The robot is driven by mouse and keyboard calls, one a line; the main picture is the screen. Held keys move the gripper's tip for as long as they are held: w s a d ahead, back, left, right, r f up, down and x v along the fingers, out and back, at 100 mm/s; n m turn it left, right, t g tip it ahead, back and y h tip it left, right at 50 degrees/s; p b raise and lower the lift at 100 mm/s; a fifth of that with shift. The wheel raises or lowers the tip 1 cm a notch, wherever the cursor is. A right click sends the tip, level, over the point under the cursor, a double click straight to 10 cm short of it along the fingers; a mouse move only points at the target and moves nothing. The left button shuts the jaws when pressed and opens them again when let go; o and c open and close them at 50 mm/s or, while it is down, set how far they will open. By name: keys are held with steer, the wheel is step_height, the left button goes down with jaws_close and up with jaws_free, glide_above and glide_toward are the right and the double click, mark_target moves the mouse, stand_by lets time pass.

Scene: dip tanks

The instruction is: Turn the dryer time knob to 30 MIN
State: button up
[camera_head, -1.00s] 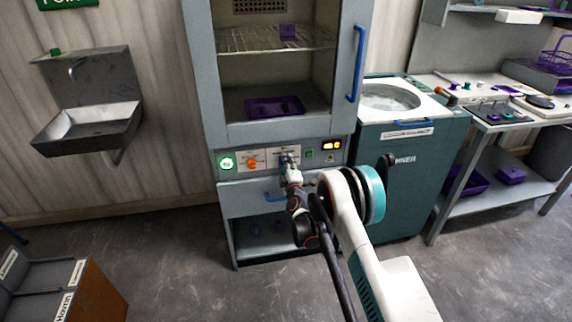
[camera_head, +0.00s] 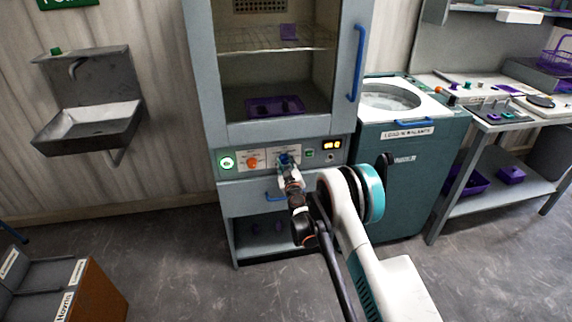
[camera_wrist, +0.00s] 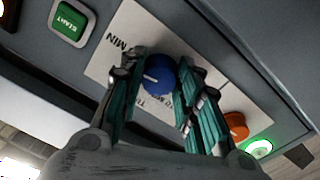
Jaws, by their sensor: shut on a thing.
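The dryer (camera_head: 200,80) is a tall grey cabinet with a control panel below its glazed door. The blue time knob (camera_wrist: 158,75) sits on a white label plate and carries a white pointer line. In the wrist view my gripper (camera_wrist: 165,80) has its teal-padded fingers on both sides of the knob, shut on it. "MIN" shows on the plate; the fingers hide most other markings, so the setting is not readable. In the head view my gripper (camera_head: 288,168) is at the panel, and the knob (camera_head: 284,158) shows just above it.
An orange knob (camera_head: 252,162) and a lit green button (camera_head: 227,163) are left of the blue knob. A green button (camera_head: 309,154) and an amber display (camera_head: 332,145) are right of it. A blue drawer handle (camera_head: 275,197) is below. A teal tank unit (camera_head: 400,190) stands to the right.

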steer(key=shift+f+m, duration=0.1)
steer(key=shift+m, duration=0.8)
steer(key=o, duration=1.1)
steer(key=shift+c, duration=0.2)
steer(key=v, duration=1.2)
